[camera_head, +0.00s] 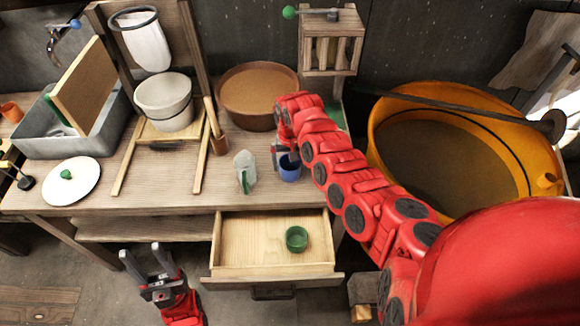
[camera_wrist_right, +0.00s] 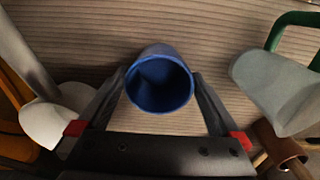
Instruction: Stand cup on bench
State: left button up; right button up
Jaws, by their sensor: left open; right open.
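A blue cup (camera_head: 290,170) stands on the wooden bench (camera_head: 165,190), near its front edge above the open drawer. My right gripper (camera_head: 286,154) is at the cup. In the right wrist view the blue cup (camera_wrist_right: 160,82) lies between the two open fingers of my right gripper (camera_wrist_right: 160,74), its mouth facing the camera. The fingers are apart, one on each side; I cannot tell whether either touches it. A green cup (camera_head: 296,238) sits in the drawer (camera_head: 255,250). My left gripper (camera_head: 141,250) is open and empty, low in front of the bench.
A large orange vat (camera_head: 455,200) is at the right. A white lid (camera_head: 72,180) and a grey sink (camera_head: 60,145) are at the left.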

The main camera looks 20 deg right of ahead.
notch_tip(320, 180, up, 10)
jog(key=b, duration=0.2)
jog(key=shift+r, duration=0.15)
dwell(0.4)
